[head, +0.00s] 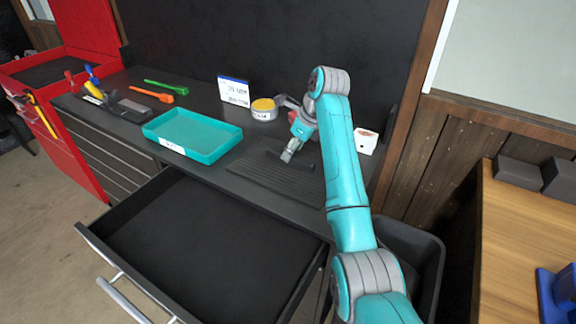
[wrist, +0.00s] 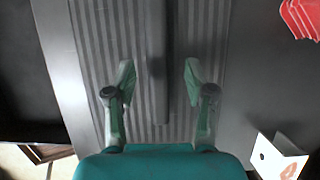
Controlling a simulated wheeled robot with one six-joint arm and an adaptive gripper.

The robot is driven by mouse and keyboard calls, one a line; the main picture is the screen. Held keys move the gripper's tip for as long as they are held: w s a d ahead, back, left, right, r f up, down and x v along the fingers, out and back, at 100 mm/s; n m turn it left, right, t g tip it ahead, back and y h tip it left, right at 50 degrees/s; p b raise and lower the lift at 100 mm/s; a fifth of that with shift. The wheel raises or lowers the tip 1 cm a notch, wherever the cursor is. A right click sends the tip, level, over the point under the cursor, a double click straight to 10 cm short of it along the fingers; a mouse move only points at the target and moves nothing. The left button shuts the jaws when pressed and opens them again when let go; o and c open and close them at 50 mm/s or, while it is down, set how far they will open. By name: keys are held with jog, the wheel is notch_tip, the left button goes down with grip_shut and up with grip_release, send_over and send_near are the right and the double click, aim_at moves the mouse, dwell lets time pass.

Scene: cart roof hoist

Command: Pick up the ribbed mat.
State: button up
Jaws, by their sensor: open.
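The ribbed mat (head: 262,174) lies flat and dark on the bench top, partly hidden behind my arm. In the wrist view the mat (wrist: 95,45) shows pale and dark stripes, with a raised dark bar (wrist: 154,40) along its middle. My gripper (head: 289,154) is over the mat, close to the bar. I cannot tell how high the fingertips are above the mat.
A teal tray (head: 222,153) stands left of the mat. Behind are a yellow-lidded tin (head: 264,113) and a sign (head: 234,90). A white box (head: 366,142) stands right of the mat. A red item (wrist: 301,17) shows in the wrist view. An open, empty drawer (head: 195,245) juts out below.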

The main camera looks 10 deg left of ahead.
jog(key=shift+s+x, duration=0.2)
jog(key=shift+x, duration=1.35)
grip_shut()
